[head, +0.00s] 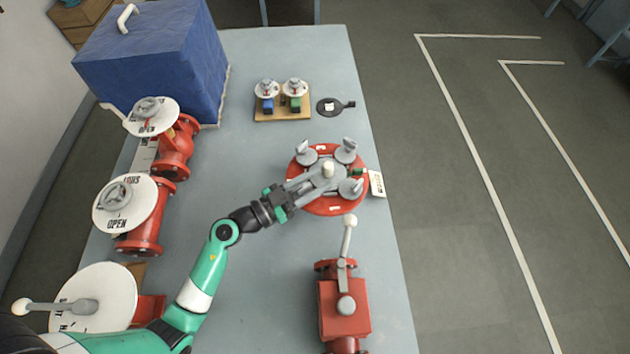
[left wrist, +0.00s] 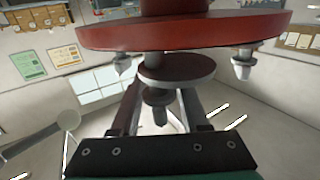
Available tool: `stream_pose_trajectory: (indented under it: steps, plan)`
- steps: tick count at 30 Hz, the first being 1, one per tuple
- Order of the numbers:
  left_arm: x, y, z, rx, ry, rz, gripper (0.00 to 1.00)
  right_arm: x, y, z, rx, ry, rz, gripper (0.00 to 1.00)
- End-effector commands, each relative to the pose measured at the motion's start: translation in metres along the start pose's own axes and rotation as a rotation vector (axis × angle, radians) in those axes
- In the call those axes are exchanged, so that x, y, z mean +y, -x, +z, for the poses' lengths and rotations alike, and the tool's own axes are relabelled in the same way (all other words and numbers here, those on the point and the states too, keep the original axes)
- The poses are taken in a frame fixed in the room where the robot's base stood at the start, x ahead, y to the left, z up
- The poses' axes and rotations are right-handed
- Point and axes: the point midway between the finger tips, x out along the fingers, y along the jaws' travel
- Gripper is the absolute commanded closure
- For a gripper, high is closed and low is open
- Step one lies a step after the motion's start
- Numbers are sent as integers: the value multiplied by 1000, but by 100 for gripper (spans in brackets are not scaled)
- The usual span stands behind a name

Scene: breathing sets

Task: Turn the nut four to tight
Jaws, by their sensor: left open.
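A round red flange (head: 325,207) lies on the table, with several grey wing-like nuts around its rim. Two nuts, a far left one (head: 306,153) and a far right one (head: 346,150), and a near right one (head: 350,188) show clearly. Which is nut four I cannot tell. My left gripper (head: 316,181) reaches over the flange from the lower left and covers part of it. In the left wrist view, its open fingers (left wrist: 160,108) stand either side of a dark bolt-like part (left wrist: 157,98) below a small red disc (left wrist: 178,69). Contact is unclear. My right gripper is out of view.
Red valves with white OPEN discs (head: 127,220) line the table's left side. A red valve with a lever (head: 344,305) stands just nearer than the flange. A blue box (head: 155,55), a wooden block with two small valves (head: 282,115) and a black round tag (head: 329,105) lie farther back.

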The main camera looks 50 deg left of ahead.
Motion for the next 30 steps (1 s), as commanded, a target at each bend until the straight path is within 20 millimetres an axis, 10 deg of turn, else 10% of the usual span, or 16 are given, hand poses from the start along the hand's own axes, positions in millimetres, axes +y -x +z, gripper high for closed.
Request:
stream_pose_trajectory:
  steps: [3, 11, 30]
  plan:
    - [0, 0, 0, 0, 0, 0, 55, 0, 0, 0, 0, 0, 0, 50]
    - [0, 1, 0, 0, 0, 0, 100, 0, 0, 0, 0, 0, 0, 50]
    - [1, 1, -4, -1, 3, 76, 100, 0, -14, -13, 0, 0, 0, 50]
